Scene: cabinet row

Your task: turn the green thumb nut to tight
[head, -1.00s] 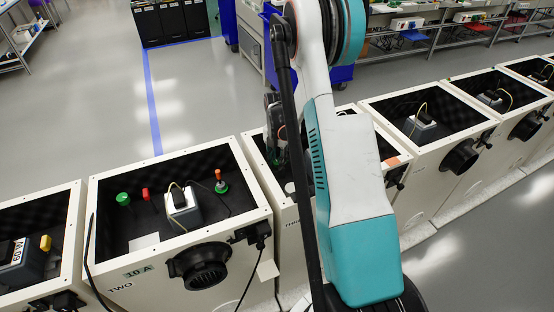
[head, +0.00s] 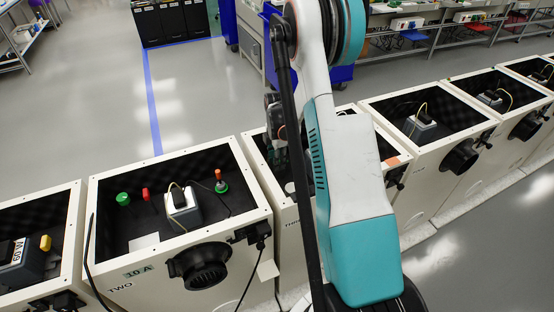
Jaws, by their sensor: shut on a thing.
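My gripper (head: 279,150) reaches down into the open cabinet marked three (head: 287,212), right of cabinet two. It is small and dark in the head view, and my arm covers part of it. It is shut on the green thumb nut, which is mostly hidden at the fingertips. How far the nut is turned cannot be seen.
Cabinet two (head: 105,272) holds a green knob (head: 123,199), a red knob (head: 146,194), a grey box (head: 183,208) and an orange-topped post (head: 219,180). More open cabinets stand on both sides, with raised walls.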

